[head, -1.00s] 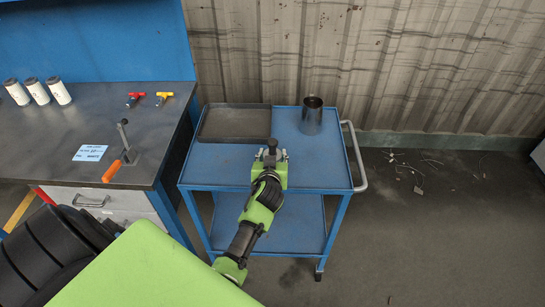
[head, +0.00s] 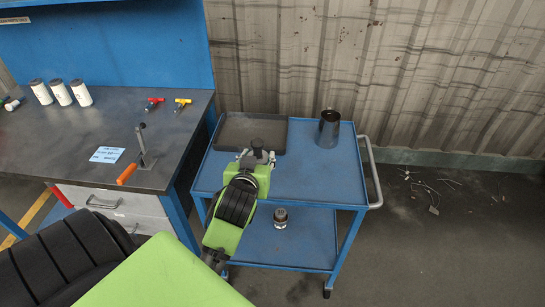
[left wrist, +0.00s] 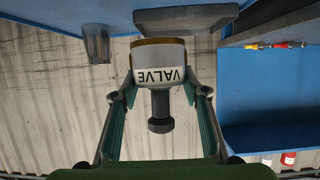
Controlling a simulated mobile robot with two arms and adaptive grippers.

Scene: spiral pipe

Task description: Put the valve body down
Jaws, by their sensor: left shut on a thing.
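My left gripper (head: 256,160) is shut on the valve body. In the left wrist view the valve body (left wrist: 158,58) is pale with a "VALVE" label, a brownish rim and a dark stem, and sits between the two fingertips (left wrist: 160,95). That view is upside down, so the stem points up. In the head view only the dark stem (head: 257,145) shows clearly; the gripper hides the rest. It overlaps the front edge of the dark tray (head: 226,133) on the blue cart (head: 318,175). Whether it touches anything below cannot be told. My right gripper is not in view.
A dark metal cup (head: 329,128) stands at the cart's back right. A small metal part (head: 280,217) is on the lower shelf. The cart top right of the gripper is clear. The workbench (head: 75,145) on the left holds white cylinders, tools and an orange-handled lever (head: 130,170).

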